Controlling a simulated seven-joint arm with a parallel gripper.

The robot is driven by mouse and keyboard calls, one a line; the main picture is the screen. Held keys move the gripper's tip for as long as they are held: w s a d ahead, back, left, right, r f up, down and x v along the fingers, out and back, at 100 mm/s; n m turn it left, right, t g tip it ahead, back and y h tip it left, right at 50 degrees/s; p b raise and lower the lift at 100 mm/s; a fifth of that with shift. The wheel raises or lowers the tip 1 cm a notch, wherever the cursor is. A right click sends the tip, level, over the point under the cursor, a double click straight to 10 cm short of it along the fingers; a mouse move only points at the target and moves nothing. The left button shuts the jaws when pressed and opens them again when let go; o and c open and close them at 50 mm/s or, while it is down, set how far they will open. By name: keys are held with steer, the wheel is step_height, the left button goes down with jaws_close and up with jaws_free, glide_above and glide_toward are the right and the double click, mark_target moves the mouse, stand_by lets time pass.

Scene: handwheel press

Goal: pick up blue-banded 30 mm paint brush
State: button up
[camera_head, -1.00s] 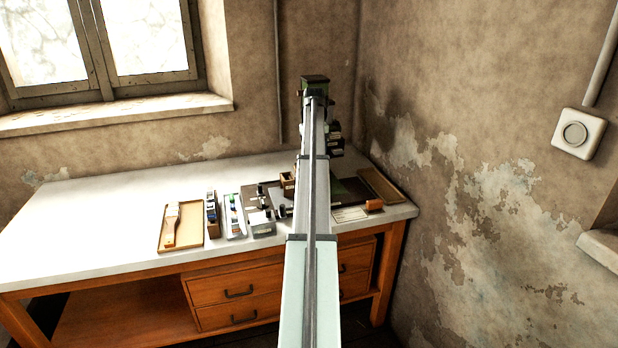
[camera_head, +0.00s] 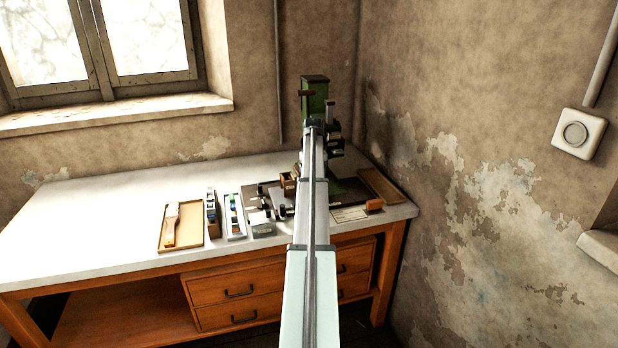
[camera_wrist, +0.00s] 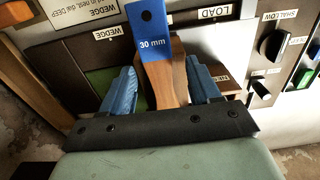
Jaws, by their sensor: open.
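The blue-banded 30 mm paint brush (camera_wrist: 151,37) shows at the top centre of the wrist view, with its blue "30 mm" band beyond the fingertips. Its brown wooden handle passes between the two fingers of my gripper (camera_wrist: 164,84), which are open with gaps on both sides of the wood. In the head view my arm hides the gripper and this brush. Another brush (camera_head: 171,228) with a wooden handle and pale bristles lies in a tan tray (camera_head: 161,241) at the left; no blue band shows on it.
The wrist view shows a panel with a "LOAD" label (camera_wrist: 208,14), a dark knob (camera_wrist: 272,45) and a "WEDGE" label (camera_wrist: 109,34). The green press (camera_head: 314,92) stands at the back right of the white bench (camera_head: 95,215). The bench's left part is clear.

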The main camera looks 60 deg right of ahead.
jaws_close()
stand_by(0.6)
